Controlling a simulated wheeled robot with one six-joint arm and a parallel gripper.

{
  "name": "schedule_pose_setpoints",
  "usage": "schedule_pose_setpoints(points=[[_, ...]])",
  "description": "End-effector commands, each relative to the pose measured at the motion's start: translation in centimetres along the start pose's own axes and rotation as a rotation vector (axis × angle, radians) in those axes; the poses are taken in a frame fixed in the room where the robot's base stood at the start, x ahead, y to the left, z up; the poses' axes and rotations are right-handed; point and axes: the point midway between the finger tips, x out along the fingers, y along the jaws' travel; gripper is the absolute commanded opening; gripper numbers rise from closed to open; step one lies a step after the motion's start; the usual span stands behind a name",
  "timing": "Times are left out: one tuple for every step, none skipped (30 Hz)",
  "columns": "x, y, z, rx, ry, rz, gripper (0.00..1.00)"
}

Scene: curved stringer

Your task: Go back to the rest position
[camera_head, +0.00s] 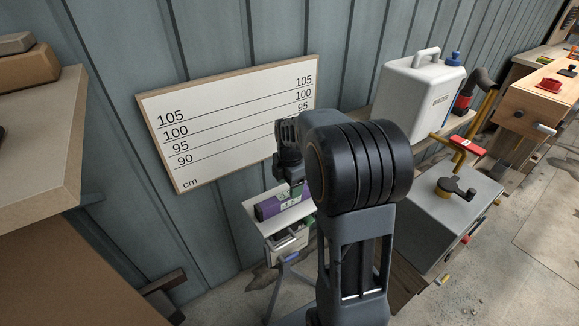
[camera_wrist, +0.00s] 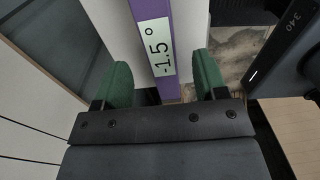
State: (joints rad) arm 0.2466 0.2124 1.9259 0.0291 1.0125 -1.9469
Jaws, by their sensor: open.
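My gripper (camera_head: 292,184) is at the end of my arm, pointing down over a small white stand. In the wrist view its two green-padded fingers are spread apart, and my gripper (camera_wrist: 163,85) is open. A purple digital level (camera_head: 268,208) lies on the stand just below it. The level also shows in the wrist view (camera_wrist: 149,9), its display reading -1.5°. It lies in line with the space between the fingers, with gaps on both sides. I cannot tell how far above it the fingertips are. My arm hides part of the stand.
A white height board (camera_head: 225,125) marked in cm leans near the wall behind the stand (camera_head: 252,217). A worktop (camera_head: 45,125) is at left. A white jug (camera_head: 420,95) and a grey box (camera_head: 445,215) with a black crank are at right. Bare floor shows at far right.

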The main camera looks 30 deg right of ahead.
Motion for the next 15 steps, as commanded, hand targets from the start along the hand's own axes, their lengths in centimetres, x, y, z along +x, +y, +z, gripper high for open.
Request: schedule_pose_setpoints(points=[[-1.3, 0.1, 0.0, 0.000, -0.002, 0.005, 0.66], [-1.9, 0.0, 0.0, 0.000, -0.002, 0.004, 0.66], [-2.6, 0.1, 0.0, 0.000, -0.002, 0.004, 0.66], [-3.1, 0.1, 0.0, 0.000, -0.001, 0.003, 0.66], [-3.6, 0.1, 0.0, 0.000, -0.002, 0.004, 0.66], [-4.3, 0.0, 0.0, 0.000, -0.001, 0.003, 0.66], [-4.7, 0.0, 0.0, 0.000, -0.001, 0.003, 0.66], [-5.1, 0.0, 0.0, 0.000, -0.001, 0.003, 0.66], [-5.5, 0.0, 0.0, 0.000, -0.001, 0.001, 0.66], [-5.8, 0.0, 0.0, 0.000, -0.001, 0.002, 0.66], [-6.1, 0.0, 0.0, 0.000, -0.001, 0.002, 0.66], [-6.5, 0.0, 0.0, 0.000, -0.001, 0.001, 0.66], [-6.7, 0.0, 0.0, 0.000, -0.001, 0.001, 0.66], [-6.8, 0.0, 0.0, 0.000, -0.001, 0.002, 0.66], [-7.0, 0.0, 0.0, 0.000, -0.001, 0.001, 0.66]])
